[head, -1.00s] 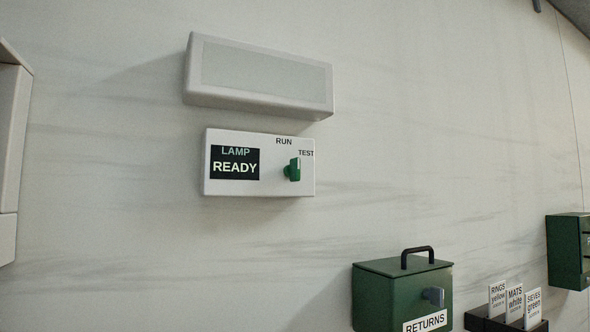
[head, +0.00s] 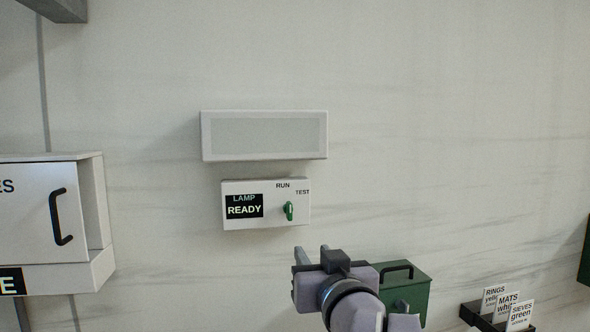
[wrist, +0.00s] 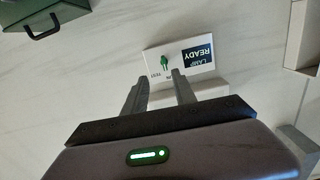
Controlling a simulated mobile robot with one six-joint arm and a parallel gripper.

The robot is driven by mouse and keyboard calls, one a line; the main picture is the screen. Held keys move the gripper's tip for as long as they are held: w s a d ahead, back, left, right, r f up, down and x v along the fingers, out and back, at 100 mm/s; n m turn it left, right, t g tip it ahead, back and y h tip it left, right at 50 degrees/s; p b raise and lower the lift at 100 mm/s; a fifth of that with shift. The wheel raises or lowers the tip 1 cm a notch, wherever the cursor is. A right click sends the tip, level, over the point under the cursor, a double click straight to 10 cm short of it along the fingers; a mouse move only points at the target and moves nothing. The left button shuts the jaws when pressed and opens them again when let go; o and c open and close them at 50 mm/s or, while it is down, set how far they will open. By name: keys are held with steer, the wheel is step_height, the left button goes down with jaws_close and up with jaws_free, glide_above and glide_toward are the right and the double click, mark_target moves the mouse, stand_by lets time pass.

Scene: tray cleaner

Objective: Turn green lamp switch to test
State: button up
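The green lamp switch (head: 289,211) is a small knob on a white wall panel (head: 265,222). The panel has a dark LAMP READY display (head: 244,206) and the labels RUN and TEST. The knob looks about upright, under RUN and left of TEST. My gripper (head: 311,252) is below and slightly right of the panel in the head view. In the wrist view my gripper (wrist: 158,77) has its fingers apart with nothing held. The switch (wrist: 165,62) shows upside down just beyond the fingertips, with a gap that I cannot measure.
A pale lamp box (head: 265,115) is mounted above the panel. A white cabinet (head: 98,215) with a black handle is at left. A green box (head: 415,290) stands behind my arm at lower right, beside a black rack (head: 470,314) of labelled cards.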

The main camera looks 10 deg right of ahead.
step_height(320, 180, up, 3)
steer(key=p, duration=0.5)
glide_toward(290, 211)
steer(key=shift+t, duration=0.3)
steer(key=w, duration=0.8)
steer(key=shift+w+f, duration=0.25)
steer(key=shift+w, duration=0.15)
steer(key=shift+s+d, duration=0.1)
jaws_close()
